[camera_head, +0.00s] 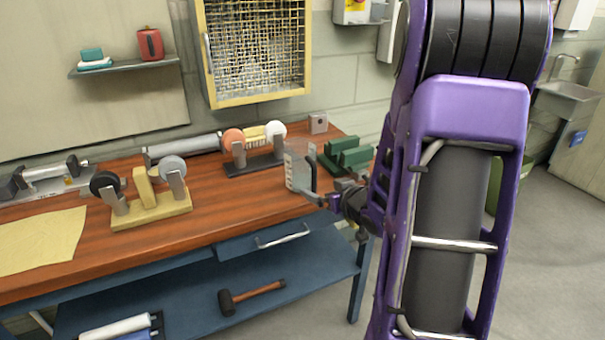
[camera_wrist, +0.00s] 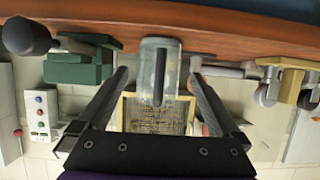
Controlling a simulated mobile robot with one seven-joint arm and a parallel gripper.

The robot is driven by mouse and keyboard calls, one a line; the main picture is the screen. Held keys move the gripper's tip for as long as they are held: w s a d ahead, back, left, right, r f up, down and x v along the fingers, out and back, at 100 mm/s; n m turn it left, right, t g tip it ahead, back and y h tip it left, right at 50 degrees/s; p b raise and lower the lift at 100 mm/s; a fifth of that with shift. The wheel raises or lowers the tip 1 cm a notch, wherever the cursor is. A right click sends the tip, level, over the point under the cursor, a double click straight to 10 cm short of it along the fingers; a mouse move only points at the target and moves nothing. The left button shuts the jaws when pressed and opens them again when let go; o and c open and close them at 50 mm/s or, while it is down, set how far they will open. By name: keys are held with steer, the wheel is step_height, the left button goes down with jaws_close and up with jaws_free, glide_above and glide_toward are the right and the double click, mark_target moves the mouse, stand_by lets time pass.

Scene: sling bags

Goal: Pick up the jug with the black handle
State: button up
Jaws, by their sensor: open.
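The jug (camera_head: 296,172) is clear, with grey measuring marks and a black handle (camera_head: 312,176). It stands upright near the front edge of the wooden bench, its handle facing my gripper. In the wrist view, which is upside down, the jug (camera_wrist: 160,50) appears in the middle with its handle (camera_wrist: 158,78) towards me. My gripper (camera_head: 328,200) is just right of the jug and partly hidden by my arm. In the wrist view my gripper (camera_wrist: 159,76) is open, with one finger on each side of the handle. I see no contact; exact depth is unclear.
A green vice-like block (camera_head: 350,155) is close behind and right of the jug. A grinder with orange and white wheels (camera_head: 254,150) stands behind left. Another grinder (camera_head: 150,200) and yellow cloth (camera_head: 40,240) are farther left. A mallet (camera_head: 250,296) lies on the shelf below.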

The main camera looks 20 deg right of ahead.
mark_target(307, 182)
steer(key=b+x, duration=0.1)
steer(key=x, duration=0.9)
steer(key=shift+w+a+f, duration=0.1)
steer(key=c, duration=1.2)
